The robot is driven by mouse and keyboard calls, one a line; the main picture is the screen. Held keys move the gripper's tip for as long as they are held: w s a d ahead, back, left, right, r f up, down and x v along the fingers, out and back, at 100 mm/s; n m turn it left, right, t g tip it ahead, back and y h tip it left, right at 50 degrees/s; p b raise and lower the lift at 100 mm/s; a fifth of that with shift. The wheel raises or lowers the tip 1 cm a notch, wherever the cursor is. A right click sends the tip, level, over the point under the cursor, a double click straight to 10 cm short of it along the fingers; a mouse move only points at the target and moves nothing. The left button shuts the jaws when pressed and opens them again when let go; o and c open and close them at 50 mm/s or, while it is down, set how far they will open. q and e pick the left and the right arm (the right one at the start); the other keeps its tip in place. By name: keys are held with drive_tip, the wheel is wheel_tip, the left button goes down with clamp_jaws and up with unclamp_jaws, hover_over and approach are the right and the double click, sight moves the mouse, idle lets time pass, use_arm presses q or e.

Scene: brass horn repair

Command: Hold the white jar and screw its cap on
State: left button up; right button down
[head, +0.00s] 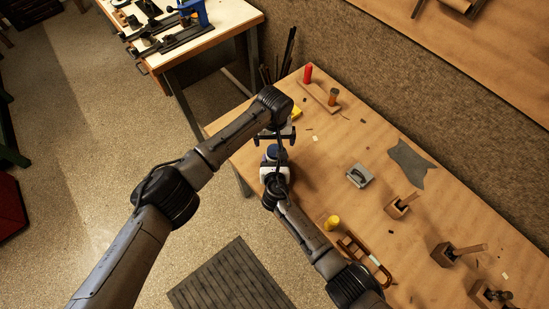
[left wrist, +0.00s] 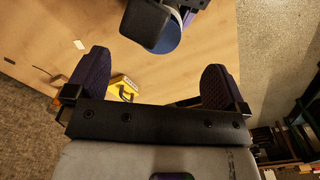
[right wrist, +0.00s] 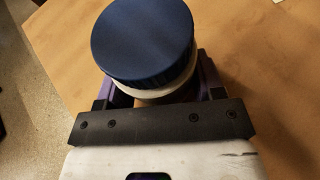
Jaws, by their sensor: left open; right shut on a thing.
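The white jar (right wrist: 186,88) shows in the right wrist view as a pale rim under its blue cap (right wrist: 143,40). The cap sits on top of the jar; I cannot tell how tightly. My right gripper (right wrist: 158,97) is shut on the jar, which hides most of its body. In the head view the blue cap (head: 273,152) shows at the table's left edge, between the two grippers. My left gripper (head: 275,135) is open and empty just beyond the cap.
The table around the grey block is mostly clear.

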use_arm(q)
wheel_tip(320, 180, up, 10)
drive_tip(key=shift+r, duration=0.15)
idle(0.3)
use_arm(e)
drive_tip(key=shift+c, duration=0.8)
unclamp_jaws()
drive_tip(key=shift+s, duration=0.1)
drive_tip(key=shift+s+r+p, duration=0.25)
drive_tip(key=shift+s+p, duration=0.1)
drive_tip(key=p+v, duration=0.3)
drive_tip(key=v, duration=0.8)
drive_tip(key=shift+s+p, duration=0.15)
drive_tip(key=shift+p, duration=0.15)
use_arm(q)
drive_tip(key=shift+r, duration=2.15)
use_arm(e)
drive_tip(key=shift+v, duration=0.8)
